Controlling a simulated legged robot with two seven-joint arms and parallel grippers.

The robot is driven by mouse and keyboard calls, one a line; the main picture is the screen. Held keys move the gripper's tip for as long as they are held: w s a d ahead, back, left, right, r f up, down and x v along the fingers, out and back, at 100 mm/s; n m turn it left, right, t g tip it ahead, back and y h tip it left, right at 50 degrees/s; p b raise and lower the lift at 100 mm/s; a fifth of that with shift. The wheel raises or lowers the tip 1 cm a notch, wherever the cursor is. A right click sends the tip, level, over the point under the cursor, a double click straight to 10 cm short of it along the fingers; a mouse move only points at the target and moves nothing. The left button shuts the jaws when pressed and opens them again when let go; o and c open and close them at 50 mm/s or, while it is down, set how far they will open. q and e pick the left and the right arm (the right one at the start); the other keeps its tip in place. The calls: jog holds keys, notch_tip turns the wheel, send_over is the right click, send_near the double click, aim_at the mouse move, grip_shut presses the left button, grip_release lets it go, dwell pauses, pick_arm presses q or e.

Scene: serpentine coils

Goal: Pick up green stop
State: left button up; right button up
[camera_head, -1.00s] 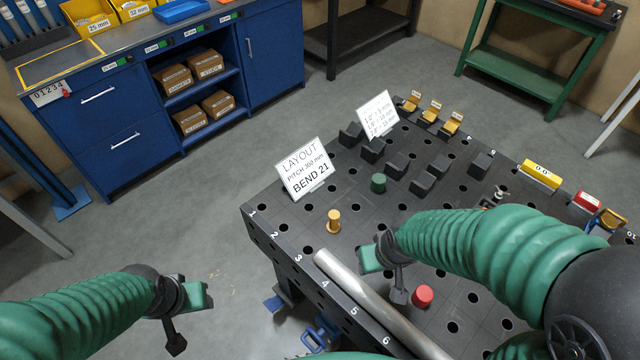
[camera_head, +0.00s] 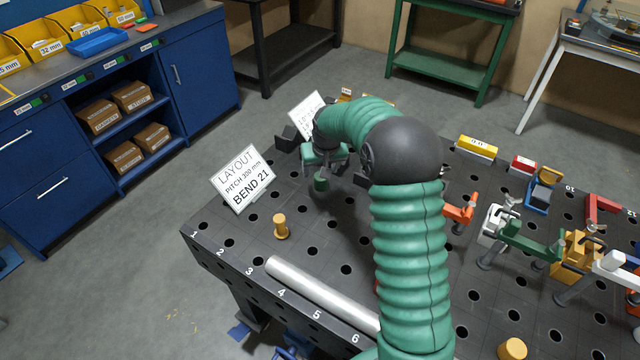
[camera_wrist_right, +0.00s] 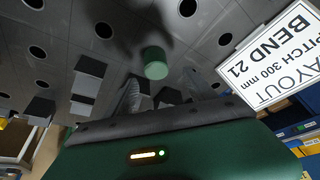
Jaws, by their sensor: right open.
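The green stop (camera_head: 321,183) is a short green cylinder standing upright on the dark perforated table (camera_head: 215,240), just right of the BEND 21 sign. My right gripper (camera_head: 332,170) is open over the table, close to the stop, and partly overlaps it in the head view. In the right wrist view the green stop (camera_wrist_right: 155,63) stands just beyond the gripper body, and nothing is seen between the jaws. Whether a finger touches the stop cannot be told. My left gripper is out of view.
The BEND 21 sign (camera_head: 243,178) stands left of the stop. Dark blocks (camera_head: 290,138) stand behind. Several clamps (camera_head: 530,240) crowd the table's right side.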

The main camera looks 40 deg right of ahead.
aim_at(321, 185)
jog(key=x, duration=0.5)
jog(key=shift+s+d+f, duration=0.15)
jog(key=shift+d+f, duration=0.2)
jog(key=shift+f, duration=0.15)
jog(key=c, duration=0.6)
grip_shut()
